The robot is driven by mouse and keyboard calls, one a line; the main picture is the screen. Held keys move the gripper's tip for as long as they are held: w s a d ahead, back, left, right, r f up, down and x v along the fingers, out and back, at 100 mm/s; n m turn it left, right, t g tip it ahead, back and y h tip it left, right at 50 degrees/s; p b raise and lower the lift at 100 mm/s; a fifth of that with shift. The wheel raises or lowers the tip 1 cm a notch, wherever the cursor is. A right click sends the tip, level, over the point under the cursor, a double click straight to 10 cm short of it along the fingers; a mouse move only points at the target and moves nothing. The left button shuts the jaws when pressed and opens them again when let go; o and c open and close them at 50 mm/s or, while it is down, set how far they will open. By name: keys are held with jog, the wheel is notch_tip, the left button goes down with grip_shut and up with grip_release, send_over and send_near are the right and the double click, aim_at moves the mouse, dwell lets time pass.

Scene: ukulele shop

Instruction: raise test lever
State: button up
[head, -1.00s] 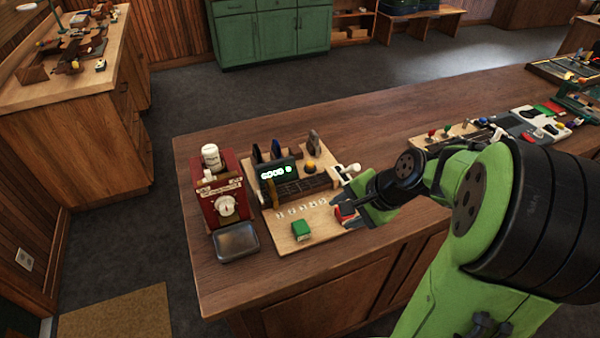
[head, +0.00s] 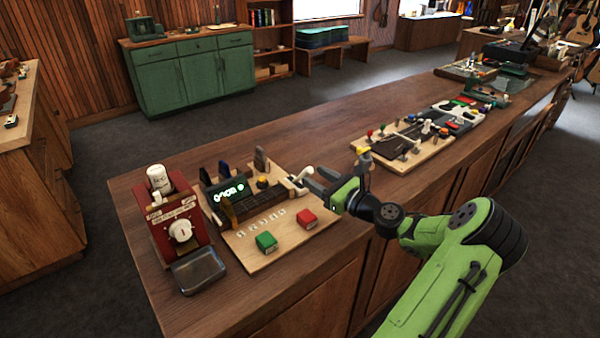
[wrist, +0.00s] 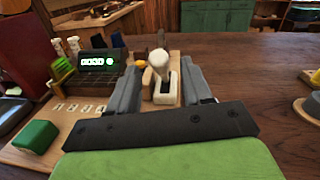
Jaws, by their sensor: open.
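The test lever (head: 301,173) is a white lever with a rounded knob, at the right end of the wooden test board (head: 243,250). In the wrist view the lever (wrist: 159,66) stands in a pale slotted base, tilted slightly. My gripper (head: 318,182) is open and level with it, just to its right in the head view. In the wrist view one finger is on each side of the lever; my gripper (wrist: 161,85) is not shut on it. Whether the fingertips touch it is unclear.
A red machine (head: 177,222) with a metal tray (head: 198,269) stands left. Bare counter lies beyond the lever.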

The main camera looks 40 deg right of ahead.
jog(key=w, duration=0.6)
jog(key=shift+w, duration=0.15)
grip_shut()
